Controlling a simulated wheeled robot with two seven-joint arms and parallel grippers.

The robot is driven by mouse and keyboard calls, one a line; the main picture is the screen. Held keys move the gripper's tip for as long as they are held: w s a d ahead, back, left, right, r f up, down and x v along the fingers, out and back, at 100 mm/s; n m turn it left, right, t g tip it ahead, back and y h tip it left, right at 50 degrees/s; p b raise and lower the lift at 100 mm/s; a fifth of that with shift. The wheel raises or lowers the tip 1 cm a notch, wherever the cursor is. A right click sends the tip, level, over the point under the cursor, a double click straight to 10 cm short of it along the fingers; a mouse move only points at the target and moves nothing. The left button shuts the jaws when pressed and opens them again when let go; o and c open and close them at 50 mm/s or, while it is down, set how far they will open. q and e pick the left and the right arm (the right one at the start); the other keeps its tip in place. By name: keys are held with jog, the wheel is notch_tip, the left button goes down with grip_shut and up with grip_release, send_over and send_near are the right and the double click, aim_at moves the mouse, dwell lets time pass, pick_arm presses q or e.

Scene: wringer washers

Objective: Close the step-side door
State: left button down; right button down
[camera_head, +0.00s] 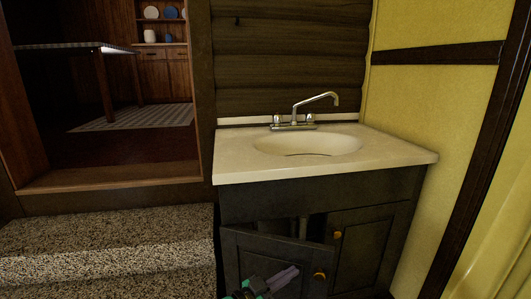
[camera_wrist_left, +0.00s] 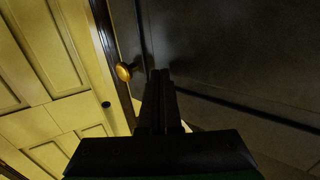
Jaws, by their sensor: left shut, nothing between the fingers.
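The step-side door (camera_head: 258,245) is the dark left door of the sink cabinet, beside the steps. It stands ajar, with a dark gap above it and pipework showing inside. Its brass knob (camera_head: 319,276) is near its free right edge. My left gripper (camera_head: 294,270) is shut and empty, in front of this door at the bottom of the head view, left of the knob. In the left wrist view the shut fingers (camera_wrist_left: 160,80) are close to a dark panel (camera_wrist_left: 225,50), with a brass knob (camera_wrist_left: 124,71) to their left. I cannot tell whether they touch the panel.
The right cabinet door (camera_head: 360,245) looks shut, with its own knob (camera_head: 337,235). A cream sink top (camera_head: 235,165) with a chrome faucet (camera_head: 318,102) is above. Speckled steps (camera_head: 100,245) lie to the left, and a yellow wall (camera_head: 425,95) stands to the right.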

aim_at(290, 264)
pick_arm(q)
jog(key=shift+w+d+b, duration=0.25)
jog(key=shift+w+b, duration=0.05)
jog(key=shift+w, duration=0.2)
jog(key=shift+w+d+b, duration=0.25)
jog(key=shift+w, duration=0.3)
jog(key=shift+w+d+f+b, duration=0.1)
jog(key=shift+w+d+b, duration=0.15)
jog(key=shift+w+b, duration=0.2)
jog(key=shift+w+d+f+b, duration=0.1)
jog(key=shift+w+d+b, duration=0.1)
jog(key=shift+w+b, duration=0.25)
jog(key=shift+r, duration=0.2)
